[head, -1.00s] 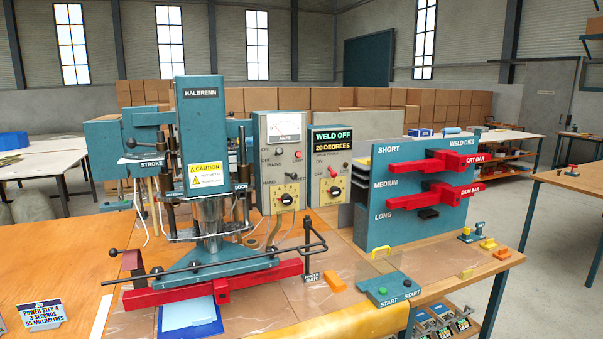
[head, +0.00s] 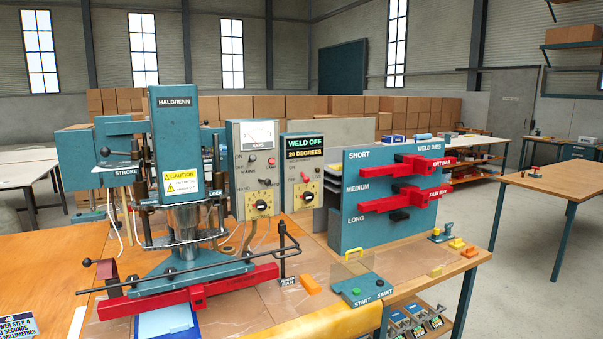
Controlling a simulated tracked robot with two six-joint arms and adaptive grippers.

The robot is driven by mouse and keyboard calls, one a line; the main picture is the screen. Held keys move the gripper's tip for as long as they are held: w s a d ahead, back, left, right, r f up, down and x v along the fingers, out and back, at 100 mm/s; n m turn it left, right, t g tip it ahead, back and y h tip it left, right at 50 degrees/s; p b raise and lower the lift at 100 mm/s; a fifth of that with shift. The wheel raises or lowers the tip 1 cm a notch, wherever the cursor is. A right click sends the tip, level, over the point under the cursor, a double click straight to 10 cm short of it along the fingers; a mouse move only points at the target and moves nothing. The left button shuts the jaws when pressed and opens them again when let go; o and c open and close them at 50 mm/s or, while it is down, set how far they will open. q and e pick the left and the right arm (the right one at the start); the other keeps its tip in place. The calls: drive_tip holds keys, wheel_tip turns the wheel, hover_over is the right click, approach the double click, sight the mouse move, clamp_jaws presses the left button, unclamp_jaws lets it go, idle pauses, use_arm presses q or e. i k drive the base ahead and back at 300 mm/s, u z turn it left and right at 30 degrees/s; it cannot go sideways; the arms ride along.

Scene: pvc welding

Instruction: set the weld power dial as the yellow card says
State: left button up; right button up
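The card (head: 18,326) lies at the lower left, partly cut off by the picture edge; it reads "POWER STEP 4", "SECONDS" and "MILLIMETRES" in the visible part. A grey control box with an amps meter (head: 258,134) carries a black knob on a yellow dial plate (head: 262,203). The box to its right shows "WELD OFF, 20 DEGREES" on its display (head: 304,147) and has a second knob on a yellow plate (head: 307,196). The scale marks and pointer positions are too small to read, and I cannot tell which dial is labelled weld power. Neither gripper is in view.
The teal Halbrenn press (head: 176,120) with a red bar (head: 190,294) stands left of the boxes, its long lever reaching across the front. A teal weld-dies rack (head: 385,215) stands right. A green start-button box (head: 362,289) sits at the front table edge.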

sight(308, 196)
drive_tip(key=z, duration=0.05)
drive_tip(key=i, duration=0.75)
drive_tip(key=u, duration=0.2)
drive_tip(key=k, duration=0.8)
drive_tip(key=z, duration=0.3)
drive_tip(key=i, duration=0.9)
drive_tip(key=u, duration=1.2)
